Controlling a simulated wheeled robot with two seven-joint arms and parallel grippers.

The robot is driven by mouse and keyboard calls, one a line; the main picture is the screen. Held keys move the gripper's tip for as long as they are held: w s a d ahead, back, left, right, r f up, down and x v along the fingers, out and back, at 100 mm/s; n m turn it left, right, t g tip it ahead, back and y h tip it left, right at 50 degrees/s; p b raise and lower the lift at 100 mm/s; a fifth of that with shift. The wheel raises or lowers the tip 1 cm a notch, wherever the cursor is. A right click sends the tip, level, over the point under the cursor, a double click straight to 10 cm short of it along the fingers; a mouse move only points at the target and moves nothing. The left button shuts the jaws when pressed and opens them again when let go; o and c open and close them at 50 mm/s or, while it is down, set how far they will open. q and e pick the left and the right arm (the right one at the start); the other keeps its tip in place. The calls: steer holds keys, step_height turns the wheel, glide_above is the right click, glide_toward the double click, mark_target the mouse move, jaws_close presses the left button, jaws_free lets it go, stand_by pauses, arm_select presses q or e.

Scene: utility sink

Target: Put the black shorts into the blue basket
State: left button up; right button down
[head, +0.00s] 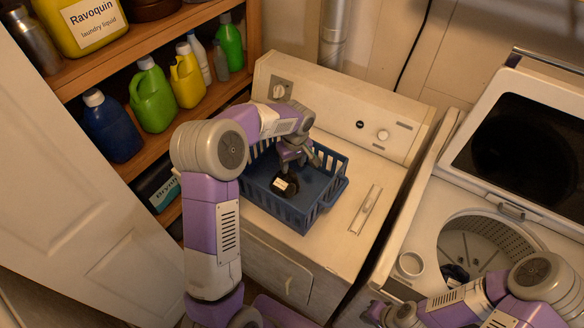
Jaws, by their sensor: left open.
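The blue basket (294,212) stands on top of the white dryer. A black item with a small pale label, which looks like the black shorts (291,192), lies inside the basket. My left gripper (300,162) is open over the basket, above and slightly right of the black item, and nothing shows held in it. My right gripper (376,313) is low at the bottom edge, in front of the washer; its jaws are too small and partly hidden to read.
The open washer drum (482,243) is at the right, with some dark cloth (455,274) inside and its lid (518,150) raised. A wooden shelf (150,45) with several detergent bottles stands at the left, behind a white door (75,190). The dryer top right of the basket is clear.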

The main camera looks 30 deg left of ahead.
arm_select(q)
step_height(320, 180, up, 8)
steer(key=shift+s+d+r, duration=0.2)
steer(key=shift+s+d, duration=0.05)
steer(key=shift+d, duration=0.2)
